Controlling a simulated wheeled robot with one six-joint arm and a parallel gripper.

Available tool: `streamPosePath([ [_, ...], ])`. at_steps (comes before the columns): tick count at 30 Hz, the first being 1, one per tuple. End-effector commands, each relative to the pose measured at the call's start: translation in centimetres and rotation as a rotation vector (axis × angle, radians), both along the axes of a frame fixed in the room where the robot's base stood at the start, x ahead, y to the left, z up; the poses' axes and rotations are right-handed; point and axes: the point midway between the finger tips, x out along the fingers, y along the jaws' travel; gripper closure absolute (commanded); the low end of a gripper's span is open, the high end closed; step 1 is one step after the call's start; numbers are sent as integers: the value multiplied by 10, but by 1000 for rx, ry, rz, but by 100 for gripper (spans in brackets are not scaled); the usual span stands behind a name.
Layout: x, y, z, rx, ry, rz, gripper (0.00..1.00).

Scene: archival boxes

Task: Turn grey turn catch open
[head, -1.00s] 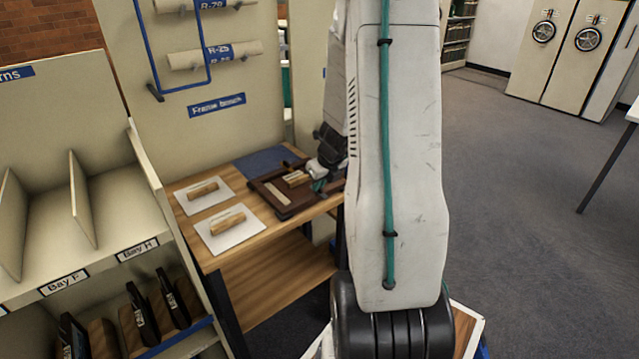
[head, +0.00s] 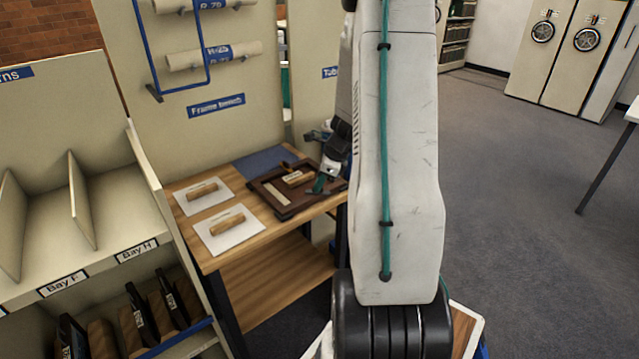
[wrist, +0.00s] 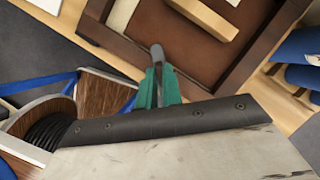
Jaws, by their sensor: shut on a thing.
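A dark brown frame (head: 270,197) lies on the wooden bench, with a pale wooden block on its panel. It also fills the upper part of the wrist view (wrist: 126,55). The grey turn catch (wrist: 157,55) shows in the wrist view as a small grey rounded piece at the frame's edge. My gripper (wrist: 158,80), with green fingers, is shut on it; the fingers hide most of the catch. In the head view my gripper (head: 319,184) is at the frame's right side, and the catch is too small to make out.
Two white boards (head: 203,196) with wooden blocks lie on the bench (head: 262,236) left of the frame. A blue mat (head: 262,161) lies behind it. A shelf unit (head: 105,215) stands at the left. Blue rolled shapes (wrist: 300,60) sit at the right in the wrist view.

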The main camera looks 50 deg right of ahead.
Motion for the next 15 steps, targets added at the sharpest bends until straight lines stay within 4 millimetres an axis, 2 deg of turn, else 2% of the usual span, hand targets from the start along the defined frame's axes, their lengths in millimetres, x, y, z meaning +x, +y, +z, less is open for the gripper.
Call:
streamPosePath([
  [15, 3, -3, 0, -1, -1, 480, 100],
])
